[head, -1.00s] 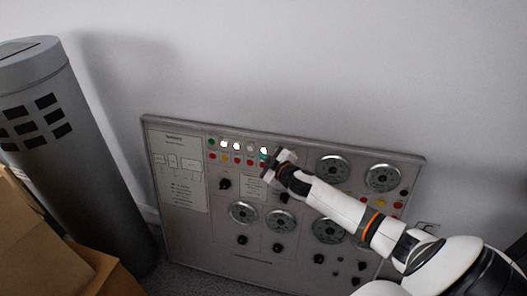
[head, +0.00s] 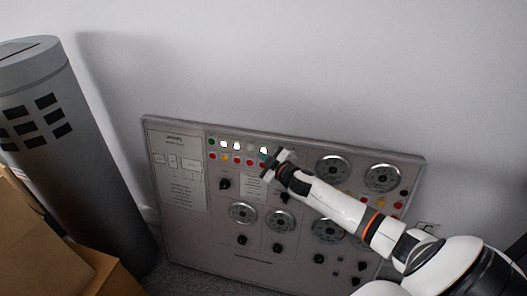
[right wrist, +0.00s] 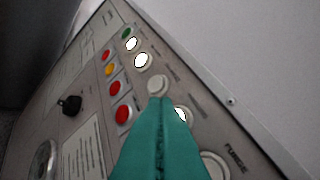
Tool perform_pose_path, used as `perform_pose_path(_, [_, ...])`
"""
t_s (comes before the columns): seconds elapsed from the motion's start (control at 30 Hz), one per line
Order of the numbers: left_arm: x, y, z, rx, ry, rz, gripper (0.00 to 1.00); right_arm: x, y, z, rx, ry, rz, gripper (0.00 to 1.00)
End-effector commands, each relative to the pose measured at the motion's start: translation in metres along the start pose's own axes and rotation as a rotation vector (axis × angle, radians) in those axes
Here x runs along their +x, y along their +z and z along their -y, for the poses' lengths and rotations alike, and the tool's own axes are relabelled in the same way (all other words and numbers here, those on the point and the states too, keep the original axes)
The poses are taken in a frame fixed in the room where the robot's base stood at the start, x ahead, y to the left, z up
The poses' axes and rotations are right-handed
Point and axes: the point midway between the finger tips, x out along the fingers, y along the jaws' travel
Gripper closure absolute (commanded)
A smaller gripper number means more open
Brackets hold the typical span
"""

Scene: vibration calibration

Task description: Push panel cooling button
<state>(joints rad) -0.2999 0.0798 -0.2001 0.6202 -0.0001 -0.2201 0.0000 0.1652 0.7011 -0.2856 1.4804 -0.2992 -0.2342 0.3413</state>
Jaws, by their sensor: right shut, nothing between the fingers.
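The control panel (head: 185,225) leans against the wall, with a top row of buttons and a second row of red and yellow ones below. My right gripper (head: 268,164) is at the right end of these rows. In the right wrist view its teal fingers (right wrist: 160,104) are shut and empty. Their tips overlap the lower edge of an unlit grey button (right wrist: 158,84); I cannot tell whether they touch it. A lit white button (right wrist: 181,114) is partly hidden beside the fingers. Only "PURGE" is readable, so I cannot tell which button is panel cooling. My left gripper is not in view.
Round dials (head: 332,169) and black knobs (head: 225,183) cover the rest of the panel. A grey cylinder (head: 90,175) and cardboard boxes (head: 45,245) stand at the left. The wall above the panel is bare.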

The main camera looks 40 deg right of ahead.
Motion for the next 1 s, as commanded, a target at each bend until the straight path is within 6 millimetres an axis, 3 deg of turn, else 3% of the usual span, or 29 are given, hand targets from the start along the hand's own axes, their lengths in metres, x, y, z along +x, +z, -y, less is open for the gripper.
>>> perform_pose_path(1.0, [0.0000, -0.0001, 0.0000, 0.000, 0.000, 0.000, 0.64, 0.0063, -0.0044, 0.0047, 0.000, 0.000, 0.000, 1.00])
